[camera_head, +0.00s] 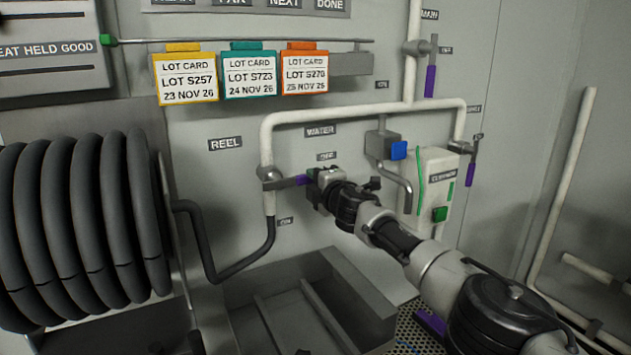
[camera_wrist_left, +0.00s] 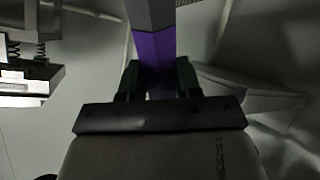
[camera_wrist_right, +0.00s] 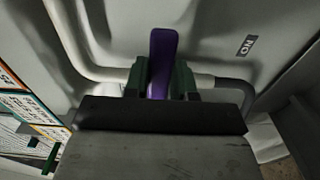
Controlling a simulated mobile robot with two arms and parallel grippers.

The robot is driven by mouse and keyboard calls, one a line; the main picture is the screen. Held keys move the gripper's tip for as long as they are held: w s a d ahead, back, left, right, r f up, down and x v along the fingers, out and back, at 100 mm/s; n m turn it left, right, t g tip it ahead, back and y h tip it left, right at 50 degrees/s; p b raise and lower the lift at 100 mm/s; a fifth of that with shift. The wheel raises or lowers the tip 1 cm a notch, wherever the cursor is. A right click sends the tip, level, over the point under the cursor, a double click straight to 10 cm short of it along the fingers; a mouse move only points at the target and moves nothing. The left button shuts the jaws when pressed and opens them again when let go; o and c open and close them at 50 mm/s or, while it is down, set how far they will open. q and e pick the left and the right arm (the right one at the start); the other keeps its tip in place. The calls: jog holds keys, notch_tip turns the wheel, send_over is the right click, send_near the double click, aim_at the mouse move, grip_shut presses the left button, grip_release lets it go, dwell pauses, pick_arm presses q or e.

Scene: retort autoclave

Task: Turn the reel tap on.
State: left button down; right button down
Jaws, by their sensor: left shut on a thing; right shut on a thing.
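The reel tap (camera_head: 270,176) sits on the white pipe above the black reel hose. Its purple lever (camera_head: 299,181) points right, across the vertical pipe; a label (camera_head: 285,221) is lower down. My right gripper (camera_head: 314,182) is shut on the lever's outer end. In the right wrist view the purple lever (camera_wrist_right: 162,52) stands between the green fingers, with an ON label (camera_wrist_right: 249,46) to its right. In the left wrist view my left gripper (camera_wrist_left: 158,80) is shut on a purple bar (camera_wrist_left: 154,50); the left arm is not in the head view.
A large black hose reel (camera_head: 85,225) fills the left. A grey trough (camera_head: 310,300) lies below the tap. Lot cards (camera_head: 249,78) hang above. A green-buttoned box (camera_head: 432,185) and other purple levers (camera_head: 430,80) are to the right.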

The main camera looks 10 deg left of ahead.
jog(key=shift+f, duration=0.15)
jog(key=s+a+f+m, duration=0.4)
jog(key=a+f+m, duration=0.2)
jog(key=m, duration=1.2)
jog(key=shift+s+a+f, duration=0.35)
jog(key=shift+a+f, duration=0.05)
jog(key=shift+f, duration=0.7)
jog(key=c, duration=0.9)
grip_release()
jog(key=shift+r, duration=0.1)
jog(key=shift+s, duration=0.1)
